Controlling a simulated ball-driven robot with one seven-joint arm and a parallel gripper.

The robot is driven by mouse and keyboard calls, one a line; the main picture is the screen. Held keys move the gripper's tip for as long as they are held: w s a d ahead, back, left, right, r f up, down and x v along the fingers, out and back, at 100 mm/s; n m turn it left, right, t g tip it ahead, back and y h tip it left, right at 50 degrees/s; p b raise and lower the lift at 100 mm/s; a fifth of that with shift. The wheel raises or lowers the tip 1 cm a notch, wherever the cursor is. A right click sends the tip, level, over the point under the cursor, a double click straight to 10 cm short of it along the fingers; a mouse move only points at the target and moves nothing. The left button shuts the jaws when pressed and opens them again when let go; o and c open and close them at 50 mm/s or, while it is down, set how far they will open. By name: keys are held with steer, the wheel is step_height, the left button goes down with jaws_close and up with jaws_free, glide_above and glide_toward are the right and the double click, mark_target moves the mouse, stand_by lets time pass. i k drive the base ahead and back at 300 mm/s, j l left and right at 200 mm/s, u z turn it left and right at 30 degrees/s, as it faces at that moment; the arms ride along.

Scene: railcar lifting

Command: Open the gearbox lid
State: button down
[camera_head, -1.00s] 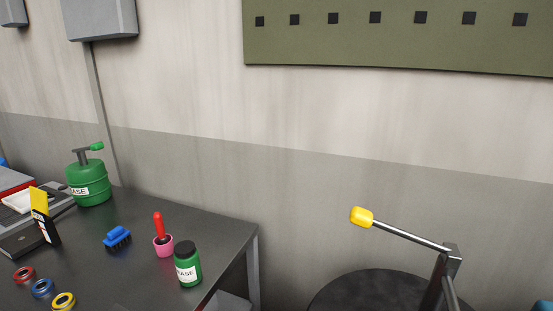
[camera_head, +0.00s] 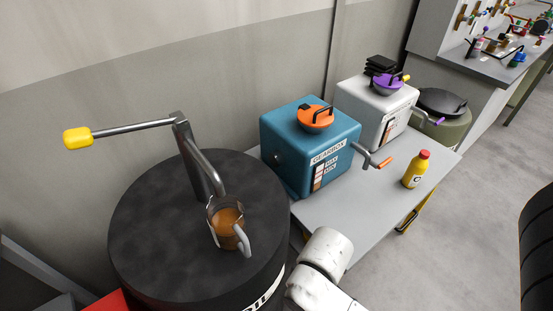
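The gearbox (camera_head: 285,145) is a blue box labelled GEARBOX on a grey table, right of the black oil drum. Its round orange lid (camera_head: 316,120) with a dark handle sits on top and looks closed. A crank with an orange grip (camera_head: 384,162) sticks out from its right side. A white part of my arm (camera_head: 327,250) shows at the bottom, in front of the table. My gripper itself is not in view.
The black drum (camera_head: 150,230) carries a pump with a yellow-ended lever (camera_head: 77,138) and a jug of brown liquid (camera_head: 226,216). The grey table (camera_head: 340,218) also holds a white box (camera_head: 350,103) with a purple lid and a yellow bottle (camera_head: 416,169). Open floor lies right.

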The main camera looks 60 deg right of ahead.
mark_target(316, 116)
steer(key=z, duration=1.15)
